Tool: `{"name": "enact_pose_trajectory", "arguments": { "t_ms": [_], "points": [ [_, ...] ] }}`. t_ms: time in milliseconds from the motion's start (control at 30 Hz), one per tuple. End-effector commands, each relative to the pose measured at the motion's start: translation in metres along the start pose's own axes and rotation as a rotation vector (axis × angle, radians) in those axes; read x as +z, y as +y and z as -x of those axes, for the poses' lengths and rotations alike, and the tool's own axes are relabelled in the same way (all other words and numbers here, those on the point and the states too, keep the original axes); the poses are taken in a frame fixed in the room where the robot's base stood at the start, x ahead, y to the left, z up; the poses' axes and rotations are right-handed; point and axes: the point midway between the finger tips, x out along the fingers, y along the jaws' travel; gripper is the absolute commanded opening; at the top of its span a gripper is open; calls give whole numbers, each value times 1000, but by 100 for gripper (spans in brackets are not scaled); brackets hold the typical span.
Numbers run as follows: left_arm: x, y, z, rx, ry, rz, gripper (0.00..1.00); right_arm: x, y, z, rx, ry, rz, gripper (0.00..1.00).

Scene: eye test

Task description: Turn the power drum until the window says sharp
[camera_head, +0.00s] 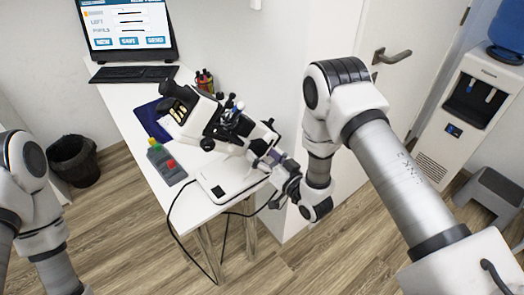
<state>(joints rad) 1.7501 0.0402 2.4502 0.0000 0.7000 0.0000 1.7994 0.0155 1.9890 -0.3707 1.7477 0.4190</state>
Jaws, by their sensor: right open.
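A white and black eye-test instrument (201,110) stands tilted on the white table, on a pale base plate (215,188). A dark panel with pale yellowish marks (179,108) shows on its upper left; I cannot read any word there. I cannot clearly pick out the power drum among the dark parts on the instrument's right side. My right gripper (262,156) reaches in from the right, open, close to that side. Whether it touches the instrument is unclear. My left arm shows at the left edge, but its gripper is out of view.
A grey box with green, yellow and red buttons (166,163) sits at the table's left edge. A monitor (128,28), keyboard (133,74) and pen cup (205,82) stand behind. Black cables hang off the front edge. A bin (74,160) and water dispenser (473,105) flank the table.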

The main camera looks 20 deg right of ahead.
Motion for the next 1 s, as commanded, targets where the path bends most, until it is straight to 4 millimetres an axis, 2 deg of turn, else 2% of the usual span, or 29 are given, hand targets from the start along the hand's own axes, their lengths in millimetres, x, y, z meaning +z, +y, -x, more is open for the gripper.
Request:
{"name": "enact_pose_trajectory", "arguments": {
  "t_ms": [267,300,367,400,467,767,1000],
  "points": [
    [0,0,1,0,0,0,86,0,1,-6,2,0,0,86],
    [0,0,1,0,0,0,86,0,0,-6,2,0,0,79],
    [0,0,1,0,0,0,86,0,0,-6,2,0,0,58],
    [0,0,1,0,0,0,86,0,0,-6,2,0,0,44],
    [0,0,1,0,0,0,86,0,0,-6,2,0,0,25],
    [0,0,0,0,0,0,86,0,0,-6,1,1,10,25],
    [0,0,-4,0,0,0,86,1,1,-6,1,1,83,25]
  ]
}}
